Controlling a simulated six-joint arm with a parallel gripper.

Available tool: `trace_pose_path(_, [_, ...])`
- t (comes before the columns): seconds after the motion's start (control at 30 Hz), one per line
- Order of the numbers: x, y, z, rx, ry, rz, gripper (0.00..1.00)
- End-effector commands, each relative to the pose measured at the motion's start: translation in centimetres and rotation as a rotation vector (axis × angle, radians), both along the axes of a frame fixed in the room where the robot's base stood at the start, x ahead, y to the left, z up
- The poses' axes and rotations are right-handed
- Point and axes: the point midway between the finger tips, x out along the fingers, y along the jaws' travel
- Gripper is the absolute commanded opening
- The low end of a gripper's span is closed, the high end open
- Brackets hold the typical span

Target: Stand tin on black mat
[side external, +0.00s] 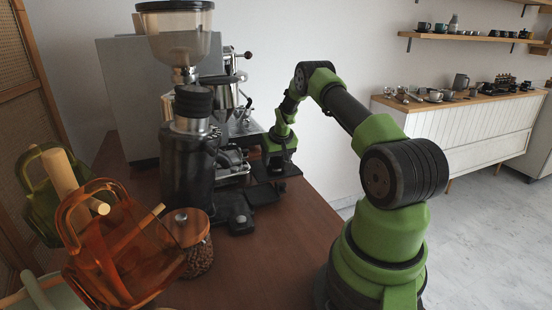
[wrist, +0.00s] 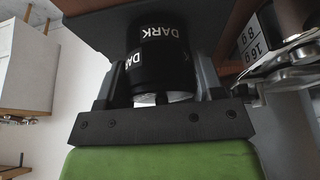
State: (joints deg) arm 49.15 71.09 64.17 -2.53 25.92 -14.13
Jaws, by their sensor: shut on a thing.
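In the wrist view, the tin (wrist: 158,52) is a black cylinder with white DARK lettering. It sits between the two fingers of my gripper (wrist: 160,82), which is shut on it. In the side external view, my gripper (side external: 277,165) is low over the far right part of the counter, beside the coffee machine; I cannot pick out the tin there. A dark flat surface, which looks like the black mat (wrist: 95,30), lies behind the tin in the wrist view. I cannot tell whether the tin touches it.
A coffee grinder (side external: 187,165) and the espresso machine (side external: 135,85) stand left of my gripper. A lidded jar of beans (side external: 190,240) and an orange transparent container (side external: 120,250) are at the front left. Bare wooden counter (side external: 290,235) lies to the front right.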

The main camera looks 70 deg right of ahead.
Motion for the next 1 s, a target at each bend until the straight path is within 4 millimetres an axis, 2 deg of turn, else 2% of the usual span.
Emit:
trace_pose_path(0.17, [0.0, 0.0, -0.3, 0.0, 0.0, 0.001, 0.34])
trace_pose_path(0.2, [0.0, 0.0, -0.3, 0.0, 0.001, 0.001, 0.71])
trace_pose_path(0.27, [0.0, 0.0, -0.3, 0.0, 0.001, 0.001, 0.84])
trace_pose_path(0.3, [0.0, 0.0, -0.3, 0.0, 0.001, 0.001, 0.87])
trace_pose_path(0.53, [0.0, 0.0, -0.2, 0.0, 0.0, 0.001, 0.87])
trace_pose_path(0.67, [-0.1, 0.1, 0.5, -0.001, 0.0, 0.001, 0.87])
trace_pose_path(0.77, [-0.4, 0.4, 1.7, -0.001, 0.0, 0.001, 0.87])
trace_pose_path(1.0, [-1.7, 1.7, 6.1, -0.003, -0.002, 0.002, 0.87])
